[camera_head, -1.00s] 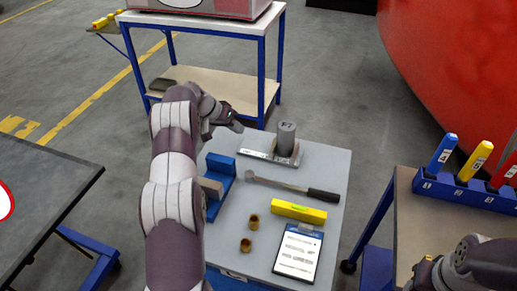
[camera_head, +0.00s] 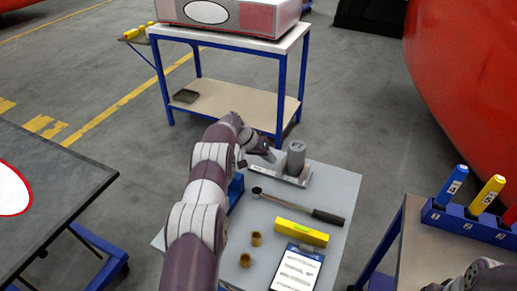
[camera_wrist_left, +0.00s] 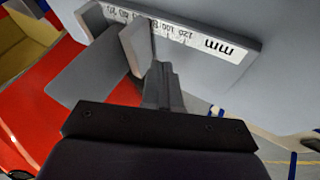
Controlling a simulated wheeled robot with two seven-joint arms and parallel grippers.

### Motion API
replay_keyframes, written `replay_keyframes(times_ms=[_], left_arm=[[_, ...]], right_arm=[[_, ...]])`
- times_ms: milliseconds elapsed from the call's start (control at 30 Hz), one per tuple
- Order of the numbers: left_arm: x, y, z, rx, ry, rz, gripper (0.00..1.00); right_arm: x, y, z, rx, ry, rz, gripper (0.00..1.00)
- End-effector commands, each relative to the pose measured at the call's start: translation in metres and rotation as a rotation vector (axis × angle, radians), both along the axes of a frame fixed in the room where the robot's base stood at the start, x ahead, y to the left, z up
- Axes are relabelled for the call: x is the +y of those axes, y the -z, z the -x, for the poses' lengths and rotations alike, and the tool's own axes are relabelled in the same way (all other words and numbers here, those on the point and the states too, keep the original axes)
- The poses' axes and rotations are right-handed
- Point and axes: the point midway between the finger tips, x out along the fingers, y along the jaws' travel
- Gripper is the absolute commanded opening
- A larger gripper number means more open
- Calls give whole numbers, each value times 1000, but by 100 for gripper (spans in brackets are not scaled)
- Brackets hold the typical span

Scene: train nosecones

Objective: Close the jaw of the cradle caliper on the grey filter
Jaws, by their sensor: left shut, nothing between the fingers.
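The grey filter (camera_head: 295,156) stands upright on the cradle caliper (camera_head: 294,181), at the far side of the small grey table. The caliper's flat scale with "mm" marks (camera_wrist_left: 205,42) crosses the top of the left wrist view, with a grey upright jaw piece (camera_wrist_left: 136,48) beside it. My left gripper (camera_head: 270,156) is just left of the filter. Its fingers (camera_wrist_left: 158,82) are shut and empty, close to the jaw piece; I cannot tell if they touch. My right arm shows at the bottom right, with its fingertips out of view.
On the table are a ratchet wrench (camera_head: 300,206), a yellow level (camera_head: 301,232), two brass fittings (camera_head: 256,239), a clipboard (camera_head: 297,268) and a blue block (camera_head: 236,190) partly behind my arm. A blue rack (camera_head: 470,222) stands at the right.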

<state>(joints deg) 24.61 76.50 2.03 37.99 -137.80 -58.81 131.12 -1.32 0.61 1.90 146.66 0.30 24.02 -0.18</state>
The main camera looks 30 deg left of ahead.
Motion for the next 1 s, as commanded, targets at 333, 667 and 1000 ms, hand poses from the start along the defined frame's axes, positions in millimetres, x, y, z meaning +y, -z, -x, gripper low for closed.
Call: replay_keyframes(times_ms=[333, 667, 1000], left_arm=[[-15, 1, 0, 1, 0, 0, 0], [-25, 0, -1, 2, 0, 1, 0], [-25, 0, 1, 3, 2, 4, 0]], right_arm=[[0, -7, 0, 1, 0, 0, 43], [0, -13, 0, 0, 0, 0, 43], [0, -14, 0, 1, 0, 0, 43]])
